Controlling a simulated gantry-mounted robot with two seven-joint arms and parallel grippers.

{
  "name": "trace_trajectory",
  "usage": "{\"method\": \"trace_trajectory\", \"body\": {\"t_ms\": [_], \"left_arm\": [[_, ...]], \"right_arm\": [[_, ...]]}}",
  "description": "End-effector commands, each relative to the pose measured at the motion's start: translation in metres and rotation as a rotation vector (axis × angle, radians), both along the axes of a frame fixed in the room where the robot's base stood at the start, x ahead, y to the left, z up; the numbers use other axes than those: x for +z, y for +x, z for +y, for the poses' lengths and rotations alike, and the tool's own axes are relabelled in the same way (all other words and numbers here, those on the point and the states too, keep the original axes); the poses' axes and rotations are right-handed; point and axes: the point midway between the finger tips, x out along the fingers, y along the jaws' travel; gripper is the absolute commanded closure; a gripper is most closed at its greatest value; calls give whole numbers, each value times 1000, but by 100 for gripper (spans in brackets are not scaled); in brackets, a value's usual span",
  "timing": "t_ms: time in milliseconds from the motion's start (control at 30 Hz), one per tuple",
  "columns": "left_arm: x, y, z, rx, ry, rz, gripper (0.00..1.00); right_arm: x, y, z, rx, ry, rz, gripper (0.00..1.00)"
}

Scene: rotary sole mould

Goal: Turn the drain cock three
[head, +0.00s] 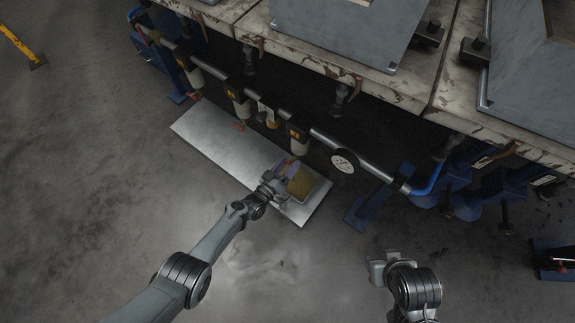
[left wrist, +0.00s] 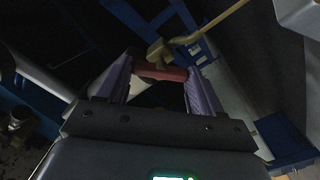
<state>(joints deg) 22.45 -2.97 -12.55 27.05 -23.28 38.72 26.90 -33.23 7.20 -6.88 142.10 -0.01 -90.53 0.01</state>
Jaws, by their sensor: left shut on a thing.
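In the left wrist view a red handle (left wrist: 160,72) with a brass-coloured stem (left wrist: 160,50) sits between the two fingers of my left gripper (left wrist: 157,82), which is shut on it. In the head view my left gripper (head: 284,169) is below the pale bowl (head: 299,136) nearest the gauge, at the near end of the pipe. The handle there is hidden by the gripper. Another red handle (head: 239,127) shows under the middle bowl (head: 240,104). My right gripper (head: 378,268) is low on the right, away from the pipe; its fingers are not clear.
A pipe (head: 325,138) with a round gauge (head: 345,161) runs along the bench. Blue supports (head: 366,205) stand on the right. The floor in front is clear.

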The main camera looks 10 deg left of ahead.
Motion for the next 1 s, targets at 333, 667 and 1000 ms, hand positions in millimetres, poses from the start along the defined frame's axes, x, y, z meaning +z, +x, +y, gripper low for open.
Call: {"method": "trace_trajectory", "body": {"t_ms": [333,667,1000], "left_arm": [[-1,0,0,-1,-75,47,65],[-1,0,0,-1,-78,50,65],[-1,0,0,-1,-78,49,8]], "right_arm": [[0,0,2,-4,7,0,57],[0,0,2,-6,9,0,57],[0,0,2,-4,7,1,57]]}}
